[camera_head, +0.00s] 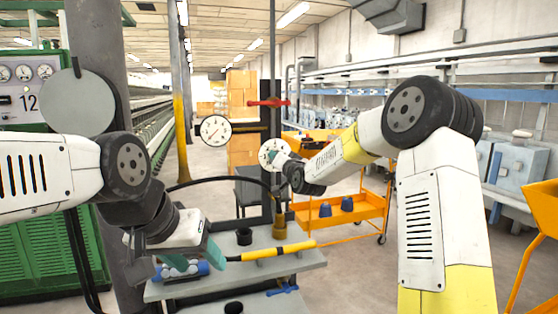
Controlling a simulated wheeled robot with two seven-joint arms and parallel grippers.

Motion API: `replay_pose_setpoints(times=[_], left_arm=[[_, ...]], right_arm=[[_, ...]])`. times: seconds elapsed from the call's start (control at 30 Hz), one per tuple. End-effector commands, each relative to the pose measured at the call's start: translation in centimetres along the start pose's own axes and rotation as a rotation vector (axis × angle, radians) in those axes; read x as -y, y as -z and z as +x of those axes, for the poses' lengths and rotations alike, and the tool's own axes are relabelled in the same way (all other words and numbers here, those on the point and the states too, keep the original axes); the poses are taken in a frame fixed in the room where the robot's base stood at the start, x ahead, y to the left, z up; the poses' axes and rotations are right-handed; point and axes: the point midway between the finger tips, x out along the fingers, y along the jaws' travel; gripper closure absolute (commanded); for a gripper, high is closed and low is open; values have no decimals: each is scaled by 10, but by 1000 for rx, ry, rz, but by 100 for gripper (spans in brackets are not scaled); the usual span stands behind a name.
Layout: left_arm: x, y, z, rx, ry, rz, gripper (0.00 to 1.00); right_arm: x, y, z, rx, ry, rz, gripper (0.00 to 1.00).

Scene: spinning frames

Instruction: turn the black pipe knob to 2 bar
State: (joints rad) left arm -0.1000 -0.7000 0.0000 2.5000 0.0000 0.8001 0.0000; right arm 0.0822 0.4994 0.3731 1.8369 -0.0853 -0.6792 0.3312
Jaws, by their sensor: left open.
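A short black cylinder (244,236), which may be the black pipe knob, stands on the grey bench (310,259). I cannot tell for certain that it is the knob. A round white gauge (215,131) with a black rim is on the pipework behind; its reading is too small to tell.
A black hose (215,180) arches above. A red valve handle (268,103) is higher up. An orange trolley (340,211) stands behind; a grey column (98,50) is at left.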

Motion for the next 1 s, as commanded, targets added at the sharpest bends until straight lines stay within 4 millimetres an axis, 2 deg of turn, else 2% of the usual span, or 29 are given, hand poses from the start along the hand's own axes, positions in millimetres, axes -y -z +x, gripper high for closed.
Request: replay_pose_setpoints(times=[0.57, 0.6, 0.67, 0.7, 1.0], left_arm=[[0, 0, 0, 0, 0, 0, 43], [0, 0, 0, 0, 0, 0, 43], [0, 0, 0, 0, 0, 0, 43], [0, 0, 0, 0, 0, 0, 43], [0, 0, 0, 0, 0, 0, 43]], right_arm=[[-1, 0, 0, 1, -2, 33, 100], [-1, 0, 0, 1, -2, 33, 55], [-1, 0, 0, 1, -2, 33, 43], [-1, 0, 0, 1, -1, 33, 40], [0, 0, -1, 0, -1, 32, 40]])
